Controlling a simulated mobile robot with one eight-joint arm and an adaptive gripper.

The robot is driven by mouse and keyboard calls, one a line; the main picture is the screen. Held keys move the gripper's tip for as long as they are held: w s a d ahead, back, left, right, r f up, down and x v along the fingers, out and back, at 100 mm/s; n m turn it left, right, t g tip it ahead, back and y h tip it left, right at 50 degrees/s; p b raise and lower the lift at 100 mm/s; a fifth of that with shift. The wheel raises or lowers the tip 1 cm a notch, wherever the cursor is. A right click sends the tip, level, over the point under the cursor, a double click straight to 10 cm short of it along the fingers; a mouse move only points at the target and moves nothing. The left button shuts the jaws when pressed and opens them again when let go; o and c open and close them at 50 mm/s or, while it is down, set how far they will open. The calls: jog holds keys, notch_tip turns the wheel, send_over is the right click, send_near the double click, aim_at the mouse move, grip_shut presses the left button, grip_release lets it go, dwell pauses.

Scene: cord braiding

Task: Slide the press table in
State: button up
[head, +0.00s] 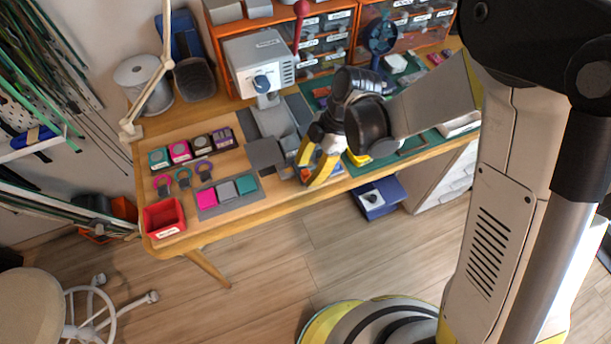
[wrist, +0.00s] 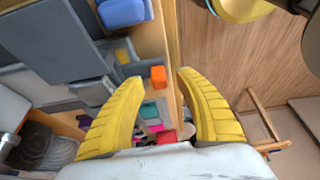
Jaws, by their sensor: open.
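The press (head: 258,65) is a light grey machine with a blue knob and a red-knobbed lever (head: 301,10), standing at the back of the wooden workbench. A flat dark grey plate, which looks like the press table (head: 264,154), lies in front of the press base, towards the bench's front. My gripper (head: 312,172) is just right of this plate, above the bench's front part, with its yellow fingers pointing down. In the wrist view my gripper (wrist: 157,78) is open, with nothing held between the fingers. Grey slabs (wrist: 50,40) fill the left there; which is the press table is unclear.
Left of the plate lie a grey tray (head: 207,214) with pink, grey and teal squares, and a red bin (head: 165,218) at the corner. Several small labelled boxes (head: 180,150) stand behind. An orange block (wrist: 158,76) shows beyond my fingertips.

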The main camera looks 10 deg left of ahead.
jog(key=shift+x, duration=0.75)
grip_shut()
jog(key=w+a, duration=0.2)
jog(key=w, duration=0.1)
jog(key=w+a, duration=0.2)
jog(key=w, duration=0.2)
jog(key=w+a, duration=0.3)
jog(key=w, duration=0.1)
jog(key=shift+w, duration=0.15)
